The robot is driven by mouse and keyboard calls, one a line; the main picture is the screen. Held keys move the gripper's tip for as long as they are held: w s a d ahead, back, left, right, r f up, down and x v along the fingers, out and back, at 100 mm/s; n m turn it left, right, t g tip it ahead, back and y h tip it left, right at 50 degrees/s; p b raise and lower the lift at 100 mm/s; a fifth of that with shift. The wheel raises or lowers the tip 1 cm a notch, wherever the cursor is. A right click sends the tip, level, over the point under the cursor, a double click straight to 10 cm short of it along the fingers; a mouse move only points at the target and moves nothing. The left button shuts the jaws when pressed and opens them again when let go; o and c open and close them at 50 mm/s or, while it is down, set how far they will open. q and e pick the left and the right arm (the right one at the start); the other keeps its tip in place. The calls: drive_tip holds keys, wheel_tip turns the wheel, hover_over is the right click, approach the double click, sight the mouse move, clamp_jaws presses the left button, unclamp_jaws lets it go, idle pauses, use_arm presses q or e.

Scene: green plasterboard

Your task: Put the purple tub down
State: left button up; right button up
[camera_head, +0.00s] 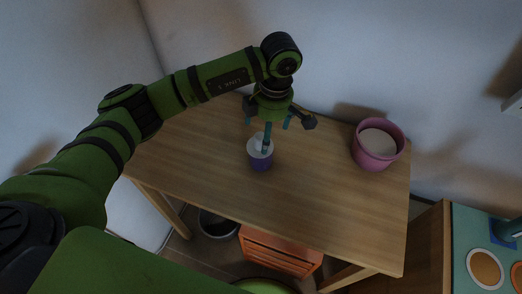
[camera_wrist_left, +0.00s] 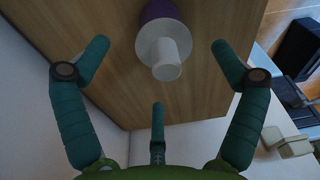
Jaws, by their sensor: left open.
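The purple tub (camera_head: 261,161) stands upright on the wooden table (camera_head: 205,150), with a white top that has a narrower white knob or cap. My left gripper (camera_head: 267,125) is just above and behind it, with fingers spread and empty. In the head view one finger overlaps the tub's white top. In the left wrist view the purple tub (camera_wrist_left: 158,12) shows its white top toward the camera, between the spread fingers of the left gripper (camera_wrist_left: 160,62), and no finger seems to grip it. My right gripper is not in view.
A pink pot (camera_head: 370,155) with pale contents stands at the table's right end. Below the table are an orange crate (camera_head: 280,250) and a dark bowl (camera_head: 217,226). A teal-topped surface (camera_head: 470,225) with round plates stands at lower right. The table's left part is clear.

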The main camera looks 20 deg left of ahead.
sight(258, 164)
use_arm(q)
drive_tip(key=shift+f+n, duration=0.2)
drive_tip(key=shift+n, duration=0.3)
drive_tip(key=shift+f, duration=0.25)
drive_tip(key=f+p, duration=0.1)
drive_tip(key=f, duration=0.1)
drive_tip(key=f+p, duration=0.1)
drive_tip(key=f, duration=0.1)
drive_tip(key=a+f+p, duration=0.1)
drive_tip(key=f, duration=0.1)
drive_tip(key=shift+s+a+p, duration=0.1)
drive_tip(key=shift+s+p, duration=0.25)
drive_tip(key=shift+p, duration=0.05)
drive_tip(key=shift+f, duration=0.3)
drive_tip(key=c, duration=1.5)
drive_tip(key=shift+r, duration=0.1)
